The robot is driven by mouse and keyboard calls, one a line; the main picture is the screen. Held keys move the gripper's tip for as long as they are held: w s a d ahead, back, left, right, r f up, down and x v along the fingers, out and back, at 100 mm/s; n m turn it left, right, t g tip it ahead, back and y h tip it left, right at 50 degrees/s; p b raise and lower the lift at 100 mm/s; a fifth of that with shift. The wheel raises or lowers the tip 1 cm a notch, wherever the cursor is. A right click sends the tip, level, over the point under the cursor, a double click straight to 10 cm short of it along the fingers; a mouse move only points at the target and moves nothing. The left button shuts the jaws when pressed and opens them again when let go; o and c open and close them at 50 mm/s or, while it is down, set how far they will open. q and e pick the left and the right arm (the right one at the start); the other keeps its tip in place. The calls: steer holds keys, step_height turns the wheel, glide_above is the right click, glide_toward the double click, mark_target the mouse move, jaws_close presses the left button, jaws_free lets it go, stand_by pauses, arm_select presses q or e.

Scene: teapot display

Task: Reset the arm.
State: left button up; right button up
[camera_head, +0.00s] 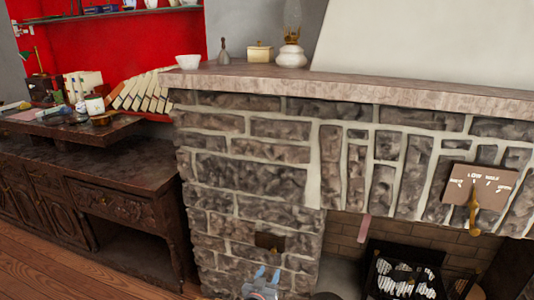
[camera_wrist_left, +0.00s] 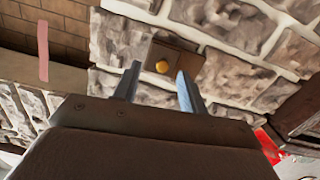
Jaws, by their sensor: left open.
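My left gripper (camera_head: 268,272) shows at the bottom middle of the head view, in front of the stone fireplace wall (camera_head: 250,180). In the left wrist view my left gripper (camera_wrist_left: 157,76) has its two fingers spread apart with nothing between them. Beyond the fingertips is a small brown panel (camera_wrist_left: 188,63) with a round yellow knob (camera_wrist_left: 161,66), set on the stone wall. The brown panel (camera_head: 269,241) also shows just above the gripper in the head view. I cannot tell how far the fingertips are from it. My right gripper is not in view.
The mantel (camera_head: 350,88) holds a white bowl (camera_head: 188,61), a bell (camera_head: 224,52), a yellowish box (camera_head: 260,52) and an oil lamp (camera_head: 291,55). A plaque (camera_head: 479,184) with a hook hangs at right, above the hearth grate (camera_head: 376,265). A dark cabinet (camera_head: 110,175) stands left.

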arm_select(q)
steer(key=s+a+f+g+y, duration=0.1)
steer(key=s+a+f+g, duration=0.15)
steer(key=s+f, duration=0.9)
steer(key=s+a+f+g, duration=0.25)
steer(key=s+f, duration=0.45)
steer(key=s, duration=0.9)
steer(key=s+a+f+g+y, duration=0.15)
steer(key=s+f+g, duration=0.25)
steer(key=s+f, duration=0.7)
steer(key=s+a+r+g+p, duration=0.1)
steer(key=r+p, duration=0.5)
steer(key=r, duration=0.8)
steer(key=s+a+r+g+y+p, duration=0.1)
steer(key=r+p, duration=0.5)
steer(key=r, duration=0.9)
steer(key=s+a+r+g+p, duration=0.2)
steer(key=s+a+r+p, duration=0.2)
steer(key=r, duration=1.1)
steer(key=shift+a+r+g+p, duration=0.15)
steer(key=shift+a+g+p, duration=0.25)
steer(key=shift+a+p, duration=0.65)
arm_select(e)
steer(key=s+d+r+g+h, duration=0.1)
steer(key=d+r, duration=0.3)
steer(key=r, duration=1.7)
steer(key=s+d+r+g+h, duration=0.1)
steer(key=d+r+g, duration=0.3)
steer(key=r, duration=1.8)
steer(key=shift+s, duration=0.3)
